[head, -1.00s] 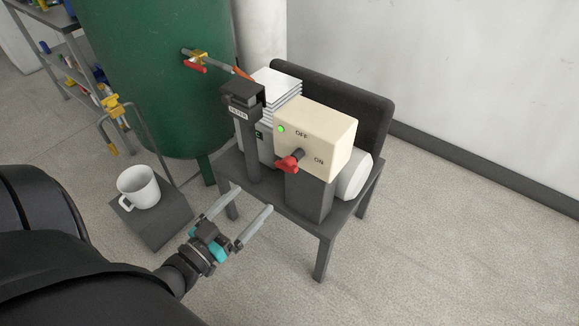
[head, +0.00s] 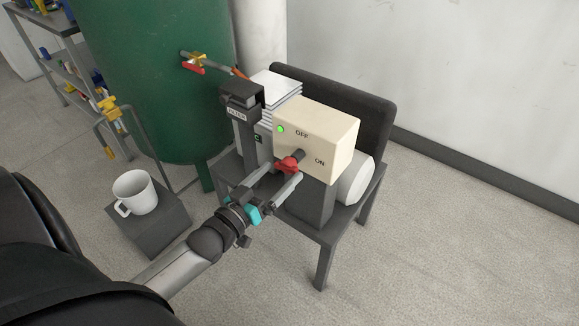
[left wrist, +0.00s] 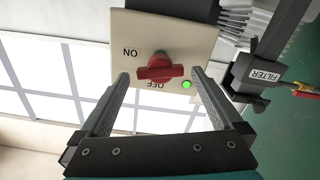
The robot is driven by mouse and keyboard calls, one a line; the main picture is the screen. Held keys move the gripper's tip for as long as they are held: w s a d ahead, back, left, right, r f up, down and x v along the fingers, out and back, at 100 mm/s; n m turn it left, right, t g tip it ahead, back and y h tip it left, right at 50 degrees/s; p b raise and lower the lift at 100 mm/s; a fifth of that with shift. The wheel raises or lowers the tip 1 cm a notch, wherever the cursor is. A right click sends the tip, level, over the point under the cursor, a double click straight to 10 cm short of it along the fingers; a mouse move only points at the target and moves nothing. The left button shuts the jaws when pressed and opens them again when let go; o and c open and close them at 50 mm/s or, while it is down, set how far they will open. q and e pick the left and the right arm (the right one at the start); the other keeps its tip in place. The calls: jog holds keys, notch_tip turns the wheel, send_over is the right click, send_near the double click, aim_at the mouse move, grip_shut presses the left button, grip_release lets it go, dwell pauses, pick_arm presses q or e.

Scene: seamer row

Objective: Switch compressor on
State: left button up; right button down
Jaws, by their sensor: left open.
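The compressor's cream switch box (head: 325,135) carries the labels OFF and ON, and a lit green lamp (head: 281,129). A red rotary knob (head: 287,164) sticks out of its front; it also shows in the left wrist view (left wrist: 160,72). In that view its bar lies crosswise between the fingers, and the labels appear upside down. My left gripper (head: 281,175) is open, its fingers reaching to either side of the knob. In the left wrist view a gap shows between the knob and each finger (left wrist: 161,78). My right gripper is in neither view.
A dark post marked FILTER (head: 242,105) stands just left of the box. A green tank (head: 155,75) with a red-handled valve (head: 194,65) is behind. A white mug (head: 136,190) stands on a grey block (head: 150,228) at left. Floor on the right is clear.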

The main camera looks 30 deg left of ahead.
aim_at(284, 169)
pick_arm(q)
jog(key=shift+w+d+b, duration=0.15)
jog(key=shift+w+b, duration=0.5)
jog(key=shift+w, duration=1.7)
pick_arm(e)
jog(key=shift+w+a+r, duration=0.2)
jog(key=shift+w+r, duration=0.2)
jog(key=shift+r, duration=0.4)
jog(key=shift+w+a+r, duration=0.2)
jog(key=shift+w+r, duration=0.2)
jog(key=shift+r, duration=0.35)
pick_arm(q)
jog(key=shift+c, duration=0.2)
jog(key=c, duration=1.2)
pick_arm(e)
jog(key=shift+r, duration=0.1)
